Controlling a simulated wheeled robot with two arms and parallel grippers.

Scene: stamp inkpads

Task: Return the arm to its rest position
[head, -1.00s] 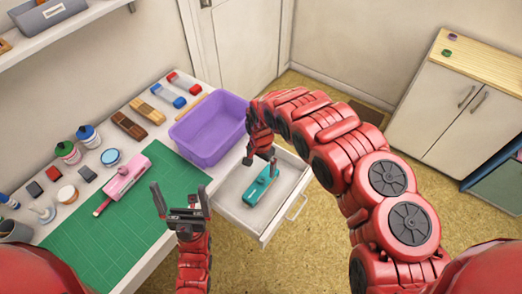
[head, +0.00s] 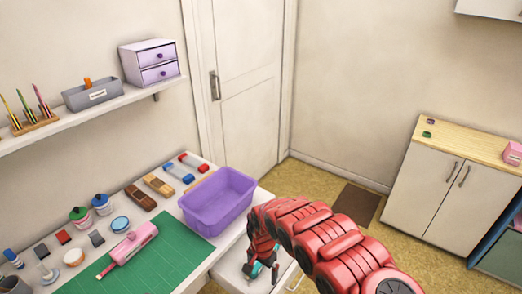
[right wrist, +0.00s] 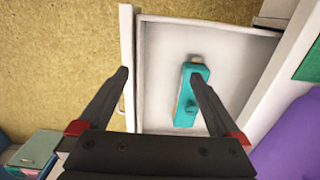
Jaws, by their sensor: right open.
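My right gripper (head: 262,264) hangs over the open white drawer (head: 229,268). In the right wrist view the gripper (right wrist: 159,78) is open, with nothing between its fingers. A teal stapler-like tool (right wrist: 186,112) lies in the drawer (right wrist: 160,50), below the gripper and partly behind one finger. In the head view the teal tool (head: 256,271) is mostly hidden by the gripper. My left gripper is out of view.
A purple bin (head: 217,204) stands on the desk beside the drawer. A green mat (head: 165,255) with a pink tool (head: 130,246), inkpads and bottles are to the left.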

